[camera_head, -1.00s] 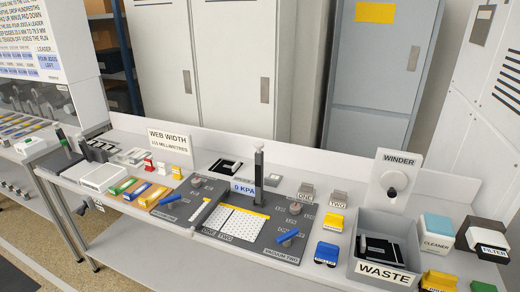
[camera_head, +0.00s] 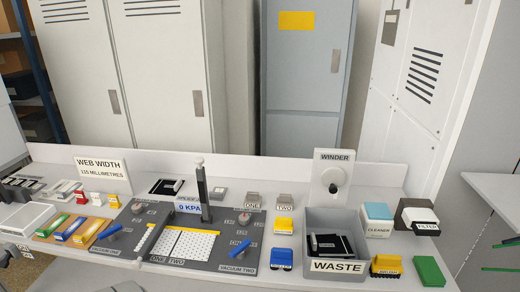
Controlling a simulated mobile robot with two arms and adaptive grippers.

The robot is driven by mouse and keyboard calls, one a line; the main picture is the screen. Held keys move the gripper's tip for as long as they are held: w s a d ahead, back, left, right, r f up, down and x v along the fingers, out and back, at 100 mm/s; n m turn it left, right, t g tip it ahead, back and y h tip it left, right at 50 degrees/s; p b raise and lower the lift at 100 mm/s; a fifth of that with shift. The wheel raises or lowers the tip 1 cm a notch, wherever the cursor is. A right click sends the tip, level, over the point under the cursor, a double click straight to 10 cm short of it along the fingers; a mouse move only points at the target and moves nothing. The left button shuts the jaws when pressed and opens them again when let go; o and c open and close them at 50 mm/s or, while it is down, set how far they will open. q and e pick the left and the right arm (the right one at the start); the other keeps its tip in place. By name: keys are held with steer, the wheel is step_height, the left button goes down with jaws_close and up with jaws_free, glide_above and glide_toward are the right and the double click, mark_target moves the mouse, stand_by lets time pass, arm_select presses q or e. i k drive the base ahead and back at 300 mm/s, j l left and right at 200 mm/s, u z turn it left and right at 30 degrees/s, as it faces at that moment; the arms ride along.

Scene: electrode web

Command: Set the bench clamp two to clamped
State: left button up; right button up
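Two small grey blocks stand side by side at the back of the bench. The left one is labelled ONE (camera_head: 253,199) and the right one, which may be bench clamp two, is labelled TWO (camera_head: 286,200). Their settings are too small to tell. ONE and TWO are also written on the front of the white perforated plate (camera_head: 188,244) of the dark panel (camera_head: 215,262). Neither gripper can be made out in the head view.
A grey WASTE bin (camera_head: 335,267) with dark pieces inside stands right of the panel. The winder (camera_head: 331,178) rises behind it. A dark post (camera_head: 204,192) stands on the panel, which has blue levers (camera_head: 240,248). Yellow and blue blocks (camera_head: 282,258) lie between panel and bin.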

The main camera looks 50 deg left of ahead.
mark_target(200, 171)
steer(key=k+j+z, duration=0.45)
steer(key=j, duration=0.2)
steer(key=k+j+z, duration=0.3)
steer(key=j+z, duration=0.2)
steer(key=j, duration=0.15)
steer(key=k+j+z, duration=0.45)
steer(key=k+l, duration=0.05)
